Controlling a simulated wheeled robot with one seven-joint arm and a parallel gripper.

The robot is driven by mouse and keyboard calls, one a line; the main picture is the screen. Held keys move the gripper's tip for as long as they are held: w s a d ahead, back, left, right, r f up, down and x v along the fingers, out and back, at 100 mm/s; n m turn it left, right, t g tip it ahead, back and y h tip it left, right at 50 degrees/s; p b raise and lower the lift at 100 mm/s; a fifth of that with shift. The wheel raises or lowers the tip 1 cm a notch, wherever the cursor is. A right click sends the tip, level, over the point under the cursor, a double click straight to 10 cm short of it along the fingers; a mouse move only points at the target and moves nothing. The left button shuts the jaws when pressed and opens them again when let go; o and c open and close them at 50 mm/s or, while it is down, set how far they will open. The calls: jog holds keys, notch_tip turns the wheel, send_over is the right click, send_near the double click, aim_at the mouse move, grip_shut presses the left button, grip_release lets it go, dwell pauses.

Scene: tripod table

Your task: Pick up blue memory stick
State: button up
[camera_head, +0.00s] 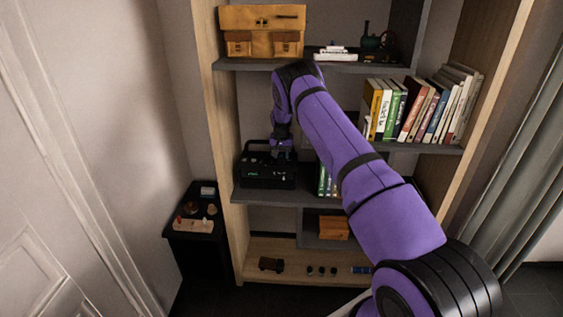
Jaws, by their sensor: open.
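I cannot make out a blue memory stick for certain. Small blue items (362,270) lie on the bottom shelf at the right, too small to identify. My gripper (283,154) points down at the black box-shaped device (266,173) on the middle shelf at the left. It is open, and its fingertips are at or just above the device's top. I cannot tell whether they touch it, and nothing is clearly seen between them. My purple arm hides part of the middle shelf.
The shelf unit's wooden left side (209,60) stands close to my gripper. Books (415,112) fill the upper right shelf. A small black table (188,237) with small objects stands at lower left. A small wooden box (334,228) sits low.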

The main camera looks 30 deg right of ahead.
jog(key=shift+w+f, duration=0.1)
jog(key=shift+f, duration=0.45)
jog(key=shift+c, duration=0.4)
grip_shut()
jog(key=shift+r, duration=0.1)
